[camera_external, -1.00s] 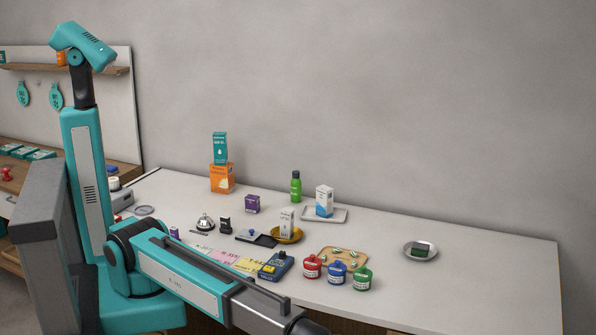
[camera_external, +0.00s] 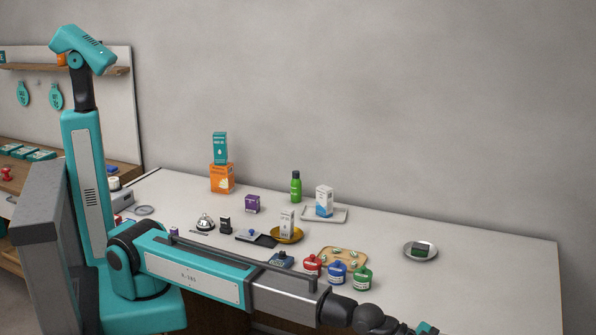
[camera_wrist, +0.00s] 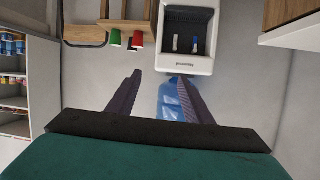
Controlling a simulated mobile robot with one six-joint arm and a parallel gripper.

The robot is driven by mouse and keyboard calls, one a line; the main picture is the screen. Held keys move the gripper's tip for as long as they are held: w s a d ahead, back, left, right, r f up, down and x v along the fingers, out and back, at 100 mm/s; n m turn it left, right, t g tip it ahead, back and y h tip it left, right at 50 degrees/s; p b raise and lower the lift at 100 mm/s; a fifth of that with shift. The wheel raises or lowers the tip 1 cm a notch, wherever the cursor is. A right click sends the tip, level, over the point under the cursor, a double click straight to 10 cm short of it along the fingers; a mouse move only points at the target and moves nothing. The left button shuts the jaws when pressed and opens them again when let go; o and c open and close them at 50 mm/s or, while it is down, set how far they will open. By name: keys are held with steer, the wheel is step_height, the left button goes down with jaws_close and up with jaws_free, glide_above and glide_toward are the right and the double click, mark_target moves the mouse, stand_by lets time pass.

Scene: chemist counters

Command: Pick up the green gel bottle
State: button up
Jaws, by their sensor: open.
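The green gel bottle (camera_external: 296,187) stands upright with a dark cap toward the back of the white counter in the external view, left of a white tray. It is not in the wrist view. My gripper (camera_wrist: 160,75) is open, with two dark fingers apart and no bottle between them. In the external view only the teal end of my wrist shows at the bottom edge, in front of the counter and well away from the bottle; the fingers are out of frame there.
A white-and-blue box (camera_external: 324,201) stands on the tray (camera_external: 340,215) close right of the bottle. Red, blue and green jars (camera_external: 362,278) stand near the front. A metal dish (camera_external: 421,261) is at right. The wrist view shows a white machine (camera_wrist: 187,66) and shelves (camera_wrist: 14,100).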

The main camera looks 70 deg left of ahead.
steer(key=w+a+f+n+t+y+b, duration=0.1)
steer(key=w+a+f+n+y, duration=0.1)
steer(key=w+a, duration=1.15)
steer(key=w+a+f+n+t+y+b, duration=0.1)
steer(key=w+a+n+b, duration=0.1)
steer(key=w+a, duration=1.15)
steer(key=w+a+n+t+y+b, duration=0.1)
steer(key=w+a+n+t+b, duration=0.2)
steer(key=a, duration=3.6)
steer(key=a+r+y, duration=0.1)
steer(key=a+r, duration=0.2)
steer(key=a, duration=1.4)
step_height(320, 180, up, 8)
steer(key=n+t+y+b, duration=0.2)
steer(key=t+y+b, duration=0.15)
steer(key=t, duration=0.25)
glide_above(296, 183)
steer(key=f+x, duration=0.1)
steer(key=x, duration=0.2)
steer(key=s+a+f+g+b, duration=0.1)
steer(key=s+f, duration=0.2)
steer(key=f, duration=0.2)
steer(key=s+a+f+g+h+b, duration=0.1)
steer(key=s+a+f, duration=0.1)
steer(key=f, duration=0.4)
steer(key=shift+s+m, duration=0.3)
steer(key=shift+s, duration=0.1)
